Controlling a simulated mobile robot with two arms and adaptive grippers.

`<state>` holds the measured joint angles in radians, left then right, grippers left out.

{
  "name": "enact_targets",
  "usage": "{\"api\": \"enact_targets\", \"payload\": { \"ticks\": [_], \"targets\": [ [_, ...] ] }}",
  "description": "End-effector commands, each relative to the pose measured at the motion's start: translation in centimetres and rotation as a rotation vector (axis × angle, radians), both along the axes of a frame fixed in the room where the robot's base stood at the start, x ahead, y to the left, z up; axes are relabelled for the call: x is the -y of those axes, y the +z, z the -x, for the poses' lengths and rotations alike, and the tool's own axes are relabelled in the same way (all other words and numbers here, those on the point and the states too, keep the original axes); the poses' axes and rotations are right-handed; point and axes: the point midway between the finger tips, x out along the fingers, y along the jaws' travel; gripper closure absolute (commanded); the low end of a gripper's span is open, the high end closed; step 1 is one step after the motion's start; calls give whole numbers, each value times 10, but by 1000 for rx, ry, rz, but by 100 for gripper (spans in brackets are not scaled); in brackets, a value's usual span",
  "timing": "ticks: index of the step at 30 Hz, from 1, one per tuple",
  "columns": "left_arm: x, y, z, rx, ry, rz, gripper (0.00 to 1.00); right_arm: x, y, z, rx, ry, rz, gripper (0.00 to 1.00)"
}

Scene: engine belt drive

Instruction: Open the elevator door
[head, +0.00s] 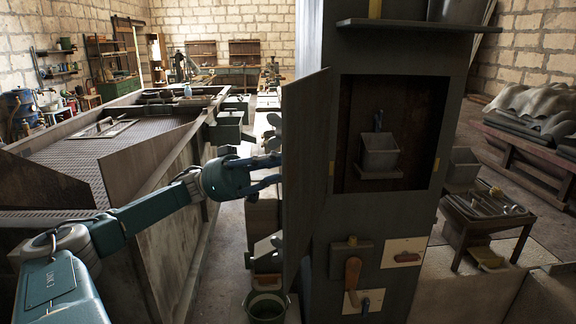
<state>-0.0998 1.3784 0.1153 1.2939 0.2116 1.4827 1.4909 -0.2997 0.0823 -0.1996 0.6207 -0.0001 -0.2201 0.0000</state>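The elevator door (306,165) is a tall grey panel on the left side of a dark column (395,225). It stands swung out from the opening, so the recess (405,105) behind it is exposed. Inside, a small grey bucket (380,155) sits on a little ledge. My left gripper (275,171) reaches in from the left, at the door's outer left side. Its two blue fingers are spread apart with nothing visible between them. Their tips end at the door's edge, and I cannot tell whether they touch it. My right gripper is not in view.
Below the opening are a wooden-handled lever (352,273) and pale plates with small handles (403,253). A shelf (418,26) juts out above. A bucket (266,306) stands below the door. A large metal-topped bench (95,145) fills the left; a small table (487,212) stands right.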

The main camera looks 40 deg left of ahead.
Motion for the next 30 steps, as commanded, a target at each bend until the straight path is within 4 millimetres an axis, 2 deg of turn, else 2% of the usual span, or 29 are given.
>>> {"api": "enact_targets", "payload": {
  "ticks": [8, 9, 10, 22, 26, 30],
  "targets": [
    [0, -3, 0, -6, 0, -3, 100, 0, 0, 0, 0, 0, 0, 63],
    [0, -3, 0, -6, 0, -3, 75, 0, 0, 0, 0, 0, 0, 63],
    [0, -3, 0, -6, 0, -3, 70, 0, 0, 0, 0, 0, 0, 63],
    [-5, -4, 2, -2, 1, -1, 70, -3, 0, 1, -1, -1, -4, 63],
    [-22, -11, 8, -2, 5, 0, 70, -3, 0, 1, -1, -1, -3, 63],
    [-50, -22, 20, 0, 6, 0, 70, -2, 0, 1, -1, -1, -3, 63]
  ]
}}
